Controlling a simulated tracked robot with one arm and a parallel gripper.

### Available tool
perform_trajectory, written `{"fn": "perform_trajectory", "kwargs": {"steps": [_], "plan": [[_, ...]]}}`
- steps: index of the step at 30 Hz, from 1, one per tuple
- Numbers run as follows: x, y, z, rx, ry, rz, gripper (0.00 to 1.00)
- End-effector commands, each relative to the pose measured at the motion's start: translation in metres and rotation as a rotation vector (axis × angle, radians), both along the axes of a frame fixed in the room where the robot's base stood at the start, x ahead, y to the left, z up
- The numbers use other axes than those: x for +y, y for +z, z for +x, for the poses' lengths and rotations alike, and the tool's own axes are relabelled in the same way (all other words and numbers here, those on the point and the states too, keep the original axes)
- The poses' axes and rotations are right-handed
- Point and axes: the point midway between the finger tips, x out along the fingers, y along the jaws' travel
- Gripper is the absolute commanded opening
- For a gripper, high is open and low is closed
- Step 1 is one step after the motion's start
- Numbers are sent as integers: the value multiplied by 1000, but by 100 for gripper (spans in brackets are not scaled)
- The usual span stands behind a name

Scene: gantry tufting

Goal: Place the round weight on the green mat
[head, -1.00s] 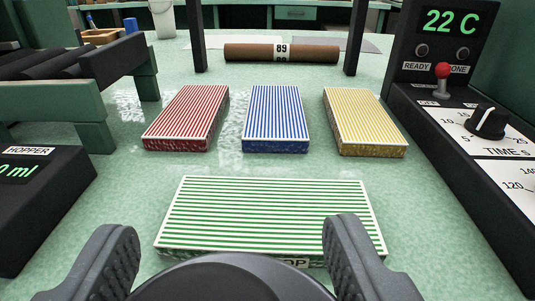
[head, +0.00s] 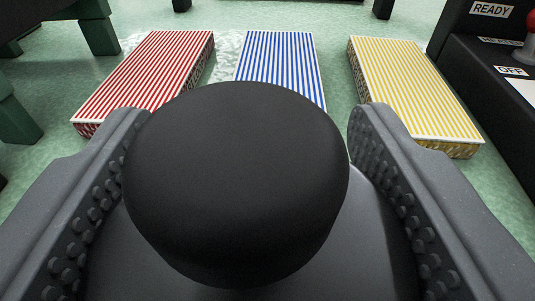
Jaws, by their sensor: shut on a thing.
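The round weight (head: 235,185) is a matte black, rounded knob above a wider dark grey body. It fills the middle of the head view. My gripper (head: 250,112) is shut on it, with one studded finger on each side. The green-striped mat does not show now. The weight and the fingers cover the near part of the view, so I cannot tell how high the weight is above the surface below it.
Beyond the weight lie a red-striped mat (head: 150,75), a blue-striped mat (head: 278,62) and a yellow-striped mat (head: 412,88). A black control box (head: 485,85) stands at right. Green frame legs (head: 98,30) stand at left.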

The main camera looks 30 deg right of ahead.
Motion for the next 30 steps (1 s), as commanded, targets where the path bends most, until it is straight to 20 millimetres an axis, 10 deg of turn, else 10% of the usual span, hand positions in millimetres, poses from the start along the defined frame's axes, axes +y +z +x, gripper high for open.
{"fn": "perform_trajectory", "kwargs": {"steps": [23,24,26,30], "plan": [[-3,-36,5,-2,0,0,19],[-3,-36,5,-2,0,0,65],[-3,-36,5,-2,0,0,82],[-3,-36,5,-1,1,1,82]]}}
